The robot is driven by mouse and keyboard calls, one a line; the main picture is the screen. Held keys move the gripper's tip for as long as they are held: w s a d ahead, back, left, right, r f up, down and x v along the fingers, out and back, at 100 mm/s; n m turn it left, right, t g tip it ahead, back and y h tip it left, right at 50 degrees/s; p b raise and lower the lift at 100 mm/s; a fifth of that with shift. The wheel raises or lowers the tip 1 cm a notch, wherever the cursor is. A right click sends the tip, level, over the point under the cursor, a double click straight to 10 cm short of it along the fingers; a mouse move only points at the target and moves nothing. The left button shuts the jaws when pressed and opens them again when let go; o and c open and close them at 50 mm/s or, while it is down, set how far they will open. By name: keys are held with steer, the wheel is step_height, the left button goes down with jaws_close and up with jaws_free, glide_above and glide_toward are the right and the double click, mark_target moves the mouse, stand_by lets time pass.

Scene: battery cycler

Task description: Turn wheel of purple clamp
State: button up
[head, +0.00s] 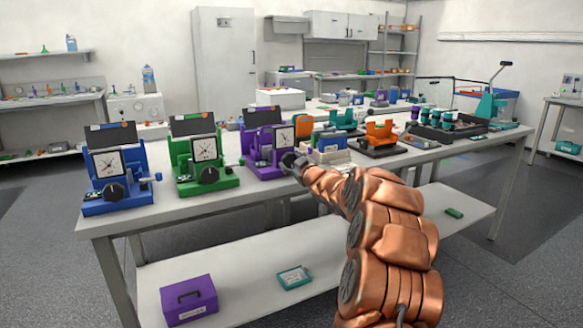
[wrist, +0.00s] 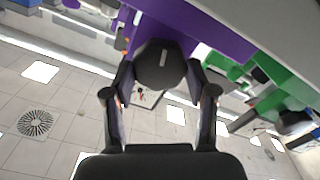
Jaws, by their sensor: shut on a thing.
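The purple clamp (head: 265,168) stands at the front edge of the workbench, right of a blue and a green one, with a dial on its front. Its black wheel (wrist: 160,66), with a light mark on its face, shows in the wrist view against the purple body (wrist: 200,35). My gripper (head: 290,161) reaches the clamp's front from the right. In the wrist view my gripper (wrist: 160,82) has one finger on each side of the wheel and is shut on it. In the head view the gripper largely hides the wheel.
The green clamp (head: 200,186) is close to the left of the purple one, and the blue clamp (head: 115,207) is farther left. Orange and teal fixtures stand to the right on the bench (head: 240,194). A purple box (head: 189,301) lies on the lower shelf.

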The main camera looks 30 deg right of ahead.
steer(key=shift+n, duration=0.4)
steer(key=o, duration=1.2)
steer(key=shift+c, duration=0.2)
steer(key=shift+s+r, duration=0.1)
steer(key=shift+s, duration=0.5)
steer(key=s+a, duration=0.1)
steer(key=s, duration=0.9)
steer(key=shift+s, duration=0.4)
